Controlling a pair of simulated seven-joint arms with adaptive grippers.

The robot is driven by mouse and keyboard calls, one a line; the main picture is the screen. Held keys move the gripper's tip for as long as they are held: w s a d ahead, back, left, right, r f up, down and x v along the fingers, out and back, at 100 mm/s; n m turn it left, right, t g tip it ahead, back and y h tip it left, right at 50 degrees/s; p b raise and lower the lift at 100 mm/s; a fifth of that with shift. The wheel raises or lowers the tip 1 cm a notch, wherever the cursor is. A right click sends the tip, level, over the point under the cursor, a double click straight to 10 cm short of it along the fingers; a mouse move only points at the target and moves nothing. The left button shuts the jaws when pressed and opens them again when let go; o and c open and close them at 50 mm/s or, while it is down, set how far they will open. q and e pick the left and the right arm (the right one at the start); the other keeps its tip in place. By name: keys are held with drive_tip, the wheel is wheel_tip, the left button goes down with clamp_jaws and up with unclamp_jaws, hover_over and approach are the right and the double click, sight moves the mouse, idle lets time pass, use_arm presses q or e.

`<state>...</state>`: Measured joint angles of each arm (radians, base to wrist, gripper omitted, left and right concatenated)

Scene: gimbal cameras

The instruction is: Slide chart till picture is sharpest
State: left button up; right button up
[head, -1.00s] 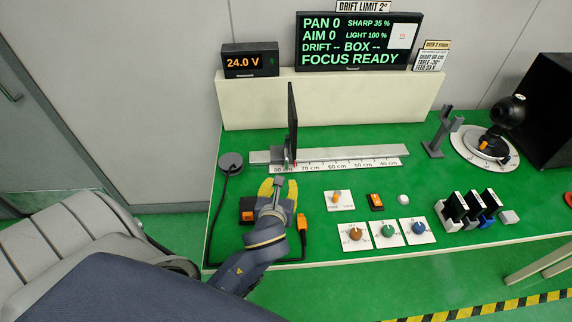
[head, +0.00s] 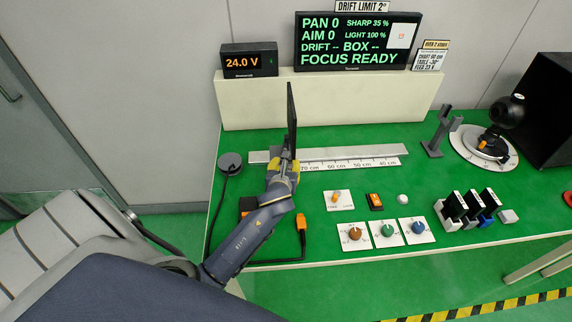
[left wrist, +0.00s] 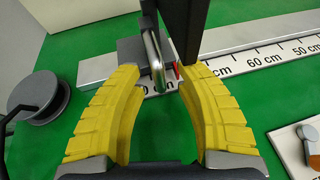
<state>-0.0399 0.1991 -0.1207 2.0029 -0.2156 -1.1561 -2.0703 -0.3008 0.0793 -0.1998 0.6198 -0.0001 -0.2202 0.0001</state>
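The chart (head: 291,118) is a dark upright panel seen edge-on, on a carriage near the left end of the rail (head: 350,154). The scale (head: 350,164) runs from 70 to 40 cm where it shows; the gripper covers its left end. My left gripper (head: 282,168) is open at the carriage. In the left wrist view its yellow fingers (left wrist: 157,76) stand apart on either side of a metal handle (left wrist: 154,62); contact is not clear. A red pointer is beside the handle. My right gripper is out of view.
A camera (head: 507,112) stands on a round turntable (head: 484,148) at the right. A grey forked stand (head: 441,132) is beyond the rail's right end. Knobs (head: 387,231) and switches are in front of the rail.

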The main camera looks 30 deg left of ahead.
use_arm(q)
drive_tip(key=shift+w+a+f, duration=0.1)
drive_tip(key=shift+w+a, duration=0.05)
drive_tip(key=shift+w, duration=0.15)
clamp_jaws()
idle(0.5)
